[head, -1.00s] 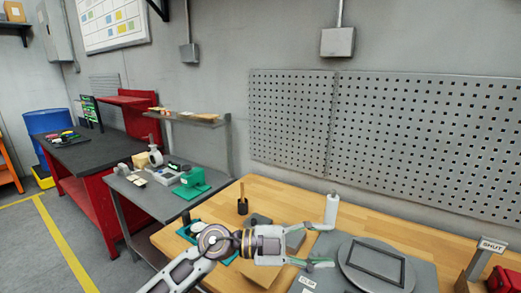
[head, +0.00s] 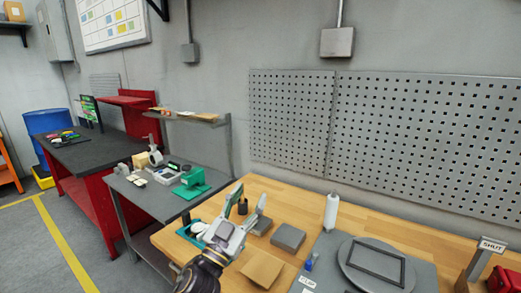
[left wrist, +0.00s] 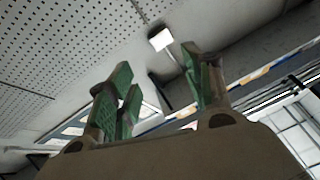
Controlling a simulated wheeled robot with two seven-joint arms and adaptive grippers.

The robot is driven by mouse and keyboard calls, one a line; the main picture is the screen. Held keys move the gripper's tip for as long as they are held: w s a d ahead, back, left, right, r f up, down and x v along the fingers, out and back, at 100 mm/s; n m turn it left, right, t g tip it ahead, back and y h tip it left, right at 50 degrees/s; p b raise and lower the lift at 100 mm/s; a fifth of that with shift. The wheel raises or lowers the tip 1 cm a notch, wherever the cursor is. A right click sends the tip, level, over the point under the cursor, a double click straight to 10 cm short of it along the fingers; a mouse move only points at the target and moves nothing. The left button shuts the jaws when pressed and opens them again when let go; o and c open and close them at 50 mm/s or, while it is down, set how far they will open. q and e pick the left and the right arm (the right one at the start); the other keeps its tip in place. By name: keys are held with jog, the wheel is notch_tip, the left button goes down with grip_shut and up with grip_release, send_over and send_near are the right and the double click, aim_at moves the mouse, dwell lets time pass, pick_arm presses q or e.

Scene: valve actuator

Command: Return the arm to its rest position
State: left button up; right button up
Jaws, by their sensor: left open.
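My left gripper (head: 251,200) is open and empty in the head view. Its fingers point up and away, above the left part of the wooden table (head: 420,252), and it touches nothing that I can see. In the left wrist view, my left gripper (left wrist: 155,85) shows its green finger pads spread apart, with only wall and ceiling behind them. My left arm comes in from the bottom of the head view and hides part of the teal tray (head: 183,233). My right gripper is not in view.
A grey round plate with a dark square frame (head: 352,257) lies at the right. A white bottle (head: 331,213), grey block (head: 288,237), brown piece (head: 262,268) and "SHUT" sign (head: 492,245) are on the table. A pegboard (head: 400,130) hangs behind.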

pick_arm(q)
jog(key=s+a+f+n+g+y, duration=0.1)
jog(key=a+f+n+g+y, duration=0.25)
jog(key=a+f+y, duration=0.5)
jog(key=s+a+f+n+g+y, duration=0.1)
jog(key=a+f+n+g+y, duration=0.15)
jog(key=a+f+n, duration=0.65)
jog(key=s+a+f+m+g, duration=0.2)
jog(key=s+f+m+g, duration=0.65)
jog(key=s+f, duration=1.2)
jog(key=s+f+n+g, duration=0.3)
jog(key=f, duration=2.8)
jog(key=s+a+f, duration=0.2)
jog(key=s+f, duration=0.8)
jog(key=s, duration=0.1)
jog(key=s+a+f+g, duration=0.1)
jog(key=s+a+f, duration=0.2)
jog(key=s+f, duration=0.7)
jog(key=shift+s+f+m+y, duration=0.3)
jog(key=shift+s+f+y, duration=0.1)
jog(key=shift+s, duration=0.4)
